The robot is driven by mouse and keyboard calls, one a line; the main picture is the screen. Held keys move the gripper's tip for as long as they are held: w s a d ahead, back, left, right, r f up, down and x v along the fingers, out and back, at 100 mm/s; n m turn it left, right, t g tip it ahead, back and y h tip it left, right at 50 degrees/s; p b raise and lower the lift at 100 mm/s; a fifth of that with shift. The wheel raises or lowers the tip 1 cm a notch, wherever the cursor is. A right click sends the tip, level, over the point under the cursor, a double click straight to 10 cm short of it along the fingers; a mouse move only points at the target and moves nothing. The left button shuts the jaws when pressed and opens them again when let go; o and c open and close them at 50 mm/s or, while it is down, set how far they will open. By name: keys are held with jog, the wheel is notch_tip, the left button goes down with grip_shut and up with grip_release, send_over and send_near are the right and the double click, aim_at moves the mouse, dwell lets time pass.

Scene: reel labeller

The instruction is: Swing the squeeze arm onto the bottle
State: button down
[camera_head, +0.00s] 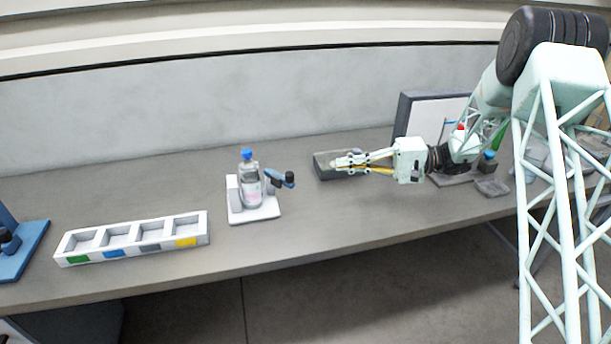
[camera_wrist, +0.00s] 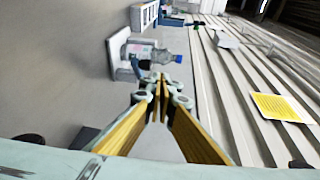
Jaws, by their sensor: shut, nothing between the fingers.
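The clear bottle (camera_head: 250,182) with a blue cap and a pink-and-white label stands upright in a white holder (camera_head: 255,214) on the bench. It also shows sideways in the wrist view (camera_wrist: 150,53). The squeeze arm (camera_head: 277,179) is blue with a dark knob (camera_head: 289,179) and sticks out to the right of the bottle, swung away from it. My gripper (camera_head: 336,163) is shut and empty, above a dark grey block, to the right of the knob and apart from it. In the wrist view, the closed fingertips (camera_wrist: 160,78) point towards the bottle and partly hide the squeeze arm.
A white tray (camera_head: 135,252) with several compartments and coloured tags lies to the left. A blue stand (camera_head: 25,262) is at the far left. The dark grey block (camera_head: 322,165) is under my gripper. A white panel (camera_head: 425,115) stands behind my arm. The bench between knob and gripper looks clear.

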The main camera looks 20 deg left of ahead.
jog(key=w+f+y, duration=0.1)
jog(key=w+f, duration=0.3)
jog(key=f, duration=0.1)
jog(key=shift+a+f+t+y, duration=0.2)
jog(key=shift+f+t+y, duration=0.1)
jog(key=shift+t, duration=0.1)
jog(key=shift+a, duration=0.15)
jog(key=s+a+b, duration=0.2)
jog(key=s+a, duration=0.3)
jog(key=a, duration=0.6)
jog(key=shift+a, duration=0.4)
jog(key=shift+s+d+m+t, duration=0.15)
jog(key=shift+m+t, duration=0.15)
jog(key=shift+m, duration=0.1)
dwell(0.3)
jog(key=shift+s+a, duration=0.2)
